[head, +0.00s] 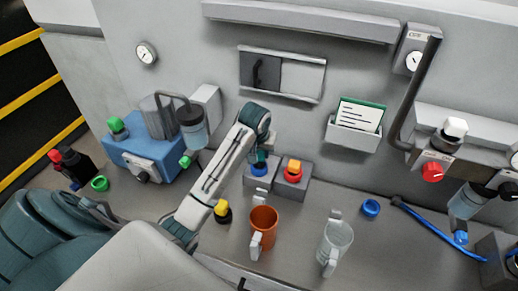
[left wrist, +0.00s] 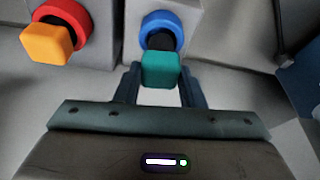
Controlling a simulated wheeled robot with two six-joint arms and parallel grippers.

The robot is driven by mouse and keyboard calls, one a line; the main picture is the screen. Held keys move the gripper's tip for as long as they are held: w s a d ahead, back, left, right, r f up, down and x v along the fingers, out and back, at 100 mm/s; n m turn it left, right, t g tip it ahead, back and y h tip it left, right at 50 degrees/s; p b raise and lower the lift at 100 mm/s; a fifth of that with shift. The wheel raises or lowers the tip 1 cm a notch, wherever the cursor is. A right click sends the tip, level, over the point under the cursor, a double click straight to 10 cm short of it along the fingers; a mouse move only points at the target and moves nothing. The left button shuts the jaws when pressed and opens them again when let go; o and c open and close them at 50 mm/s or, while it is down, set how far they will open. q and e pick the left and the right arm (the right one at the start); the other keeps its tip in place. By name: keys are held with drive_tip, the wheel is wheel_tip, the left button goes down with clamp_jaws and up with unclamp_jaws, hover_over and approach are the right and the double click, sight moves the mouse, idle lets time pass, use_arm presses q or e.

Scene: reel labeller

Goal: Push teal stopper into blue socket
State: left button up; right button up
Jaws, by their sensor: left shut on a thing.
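The teal stopper (left wrist: 160,70) is a small block between the fingers of my left gripper (left wrist: 160,80), which is shut on it. In the head view my left gripper (head: 261,151) is above the blue socket (head: 259,169), and the arm hides most of the stopper. My right gripper is not in view.
A red socket (left wrist: 72,12) with an orange stopper (left wrist: 46,44) stands beside the blue one. An orange mug (head: 263,222), a clear jug (head: 335,243) and a yellow-topped stopper (head: 222,209) stand nearer. A blue machine (head: 150,152) is at left.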

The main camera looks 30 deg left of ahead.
sight(259, 159)
use_arm(q)
drive_tip(key=shift+f, duration=1.2)
drive_tip(key=shift+f+p, duration=0.25)
drive_tip(key=shift+p, duration=1.15)
idle(1.6)
drive_tip(key=shift+s+f+p, duration=0.15)
drive_tip(key=shift+f+p, duration=0.05)
drive_tip(key=shift+p, duration=0.45)
idle(1.1)
drive_tip(key=o, duration=0.9)
drive_tip(key=shift+o, duration=1.1)
